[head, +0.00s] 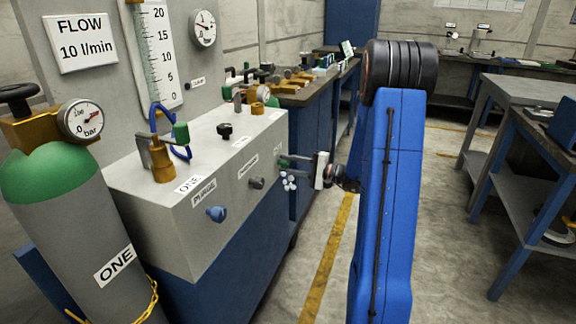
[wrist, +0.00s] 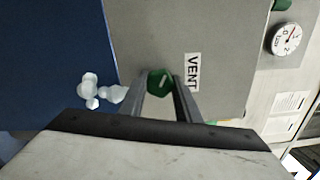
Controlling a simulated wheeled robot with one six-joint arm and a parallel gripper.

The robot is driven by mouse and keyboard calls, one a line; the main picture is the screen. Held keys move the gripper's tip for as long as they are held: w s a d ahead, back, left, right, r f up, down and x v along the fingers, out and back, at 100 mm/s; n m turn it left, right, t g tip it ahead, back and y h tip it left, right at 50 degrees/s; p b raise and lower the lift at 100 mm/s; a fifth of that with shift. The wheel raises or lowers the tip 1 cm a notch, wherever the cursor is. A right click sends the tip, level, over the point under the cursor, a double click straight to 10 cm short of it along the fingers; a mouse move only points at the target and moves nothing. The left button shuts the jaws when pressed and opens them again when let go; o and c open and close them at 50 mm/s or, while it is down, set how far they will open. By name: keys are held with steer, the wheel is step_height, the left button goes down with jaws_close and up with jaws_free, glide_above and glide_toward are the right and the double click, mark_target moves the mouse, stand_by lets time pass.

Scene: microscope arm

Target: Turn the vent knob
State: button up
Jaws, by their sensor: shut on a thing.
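The vent knob (wrist: 159,82) is a green, faceted knob with a pale line on its face. It sits on the grey panel beside a VENT label (wrist: 192,72) in the wrist view. In the head view the green knob (head: 284,162) shows at the far end of the cabinet's front face. My gripper (head: 297,162) reaches it from the right. In the wrist view its two fingers (wrist: 163,92) stand on either side of the knob, shut on it. The fingers hide parts of the knob's sides.
White puffs (head: 289,181) hang just below the knob. A blue PURGE knob (head: 216,214) and a dark grey knob (head: 257,183) are on the same face. A grey gas cylinder (head: 62,225) stands at left.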

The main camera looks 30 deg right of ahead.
steer(key=n, duration=0.5)
steer(key=shift+f, duration=0.1)
steer(key=shift+n, duration=0.3)
stand_by(0.4)
steer(key=o, duration=1.1)
steer(key=shift+c, duration=0.2)
steer(key=v, duration=1.7)
steer(key=shift+s+d, duration=0.2)
steer(key=shift+s, duration=0.05)
